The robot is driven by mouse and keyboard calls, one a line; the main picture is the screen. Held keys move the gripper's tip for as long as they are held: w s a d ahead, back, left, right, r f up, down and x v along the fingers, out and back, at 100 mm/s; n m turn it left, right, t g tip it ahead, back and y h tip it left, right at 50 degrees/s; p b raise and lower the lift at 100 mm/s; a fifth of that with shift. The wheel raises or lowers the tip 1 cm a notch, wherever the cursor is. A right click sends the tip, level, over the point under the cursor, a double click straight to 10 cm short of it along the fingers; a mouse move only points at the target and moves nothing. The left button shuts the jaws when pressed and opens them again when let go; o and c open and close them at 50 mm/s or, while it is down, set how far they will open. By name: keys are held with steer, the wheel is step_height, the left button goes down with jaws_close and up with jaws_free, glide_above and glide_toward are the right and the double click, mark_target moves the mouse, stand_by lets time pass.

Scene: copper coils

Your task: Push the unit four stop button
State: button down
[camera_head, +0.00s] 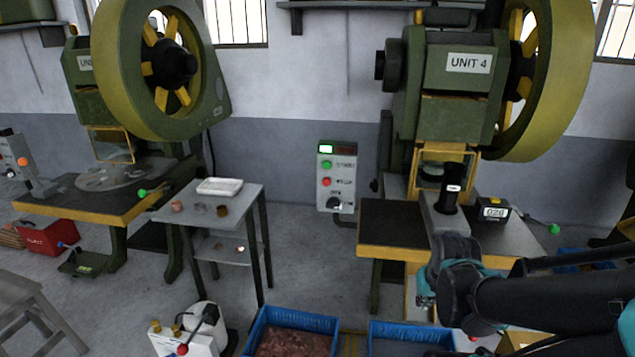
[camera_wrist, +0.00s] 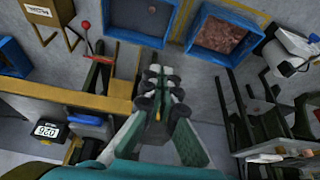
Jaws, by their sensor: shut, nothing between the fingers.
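The unit four press (camera_head: 455,110) stands at the right in the head view, labelled UNIT 4. Left of it is a grey control box (camera_head: 337,190) with a lit display on top. The box has a green button (camera_head: 327,165), a red button (camera_head: 326,182) below it and a black knob (camera_head: 334,203) at the bottom. The small lettering is hard to read. In the wrist view my gripper (camera_wrist: 157,80) is shut and empty, with the floor and the press table edge beyond it. It is apart from the control box, which I cannot make out in the wrist view.
Blue crates (camera_head: 293,317) stand on the floor in front. A small grey side table (camera_head: 190,215) stands left of the control box. Open floor lies between this table and the press.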

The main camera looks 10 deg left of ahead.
mark_target(327, 182)
steer(key=shift+a, duration=0.2)
steer(key=w+a+r+n+t+y, duration=0.1)
steer(key=w+a+r+t+y, duration=0.1)
steer(key=w+a, duration=0.7)
steer(key=w+a+r+n+t+y, duration=0.2)
steer(key=w+a+r, duration=0.1)
steer(key=w+a, duration=0.7)
steer(key=w+a+r+n+t+y, duration=0.1)
steer(key=w+a+r+y, duration=0.2)
steer(key=w+a, duration=0.6)
steer(key=w, duration=0.4)
steer(key=shift+a+r+t, duration=0.25)
steer(key=shift+r+t, duration=0.1)
steer(key=shift+t, duration=0.05)
steer(key=shift+w, duration=0.1)
steer(key=shift+w+d, duration=0.15)
steer(key=shift+w, duration=4.25)
steer(key=shift+w, duration=0.1)
